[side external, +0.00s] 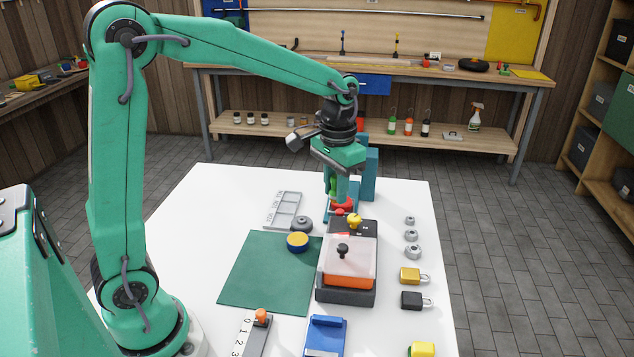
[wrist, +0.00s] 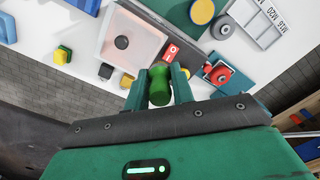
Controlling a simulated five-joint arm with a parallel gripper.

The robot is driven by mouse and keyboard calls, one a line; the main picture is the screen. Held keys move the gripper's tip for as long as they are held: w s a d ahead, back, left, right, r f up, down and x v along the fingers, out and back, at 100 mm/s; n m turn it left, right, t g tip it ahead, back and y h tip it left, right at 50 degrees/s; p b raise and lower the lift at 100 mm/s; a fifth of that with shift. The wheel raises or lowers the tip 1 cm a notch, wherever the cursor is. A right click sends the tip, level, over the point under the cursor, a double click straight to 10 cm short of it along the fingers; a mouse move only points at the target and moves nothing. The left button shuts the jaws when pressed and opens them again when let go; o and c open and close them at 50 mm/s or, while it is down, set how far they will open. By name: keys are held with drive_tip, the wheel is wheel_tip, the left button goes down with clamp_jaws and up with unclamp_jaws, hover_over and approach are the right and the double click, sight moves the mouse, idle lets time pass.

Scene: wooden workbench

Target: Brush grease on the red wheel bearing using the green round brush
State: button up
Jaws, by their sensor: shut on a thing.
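My gripper (side external: 347,188) hangs over the far part of the white table, pointing down. In the wrist view my gripper (wrist: 160,76) is shut on the green round brush (wrist: 159,86), whose rounded green handle shows between the two fingers. Its bristle end is hidden. The red wheel bearing (wrist: 219,73) sits in a blue-teal holder, to the right of the fingers in the wrist view. In the side view a red round part (side external: 343,203), apparently the bearing, shows just below my gripper. I cannot tell whether the brush touches it.
A dark box with a clear lid and orange front (side external: 347,262) stands nearer, beside a green mat (side external: 268,272). A blue-and-yellow round tin (side external: 297,241), a grey labelled tray (side external: 283,210) and padlocks (side external: 412,275) lie around. A tall teal block (side external: 370,175) stands close behind my gripper.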

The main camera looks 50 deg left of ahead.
drive_tip(key=w+a+f, duration=0.3)
drive_tip(key=w+a, duration=0.4)
drive_tip(key=w+a+f, duration=0.3)
drive_tip(key=w+a, duration=0.4)
drive_tip(key=w, duration=0.1)
drive_tip(key=shift+a, duration=0.2)
drive_tip(key=shift+f, duration=0.1)
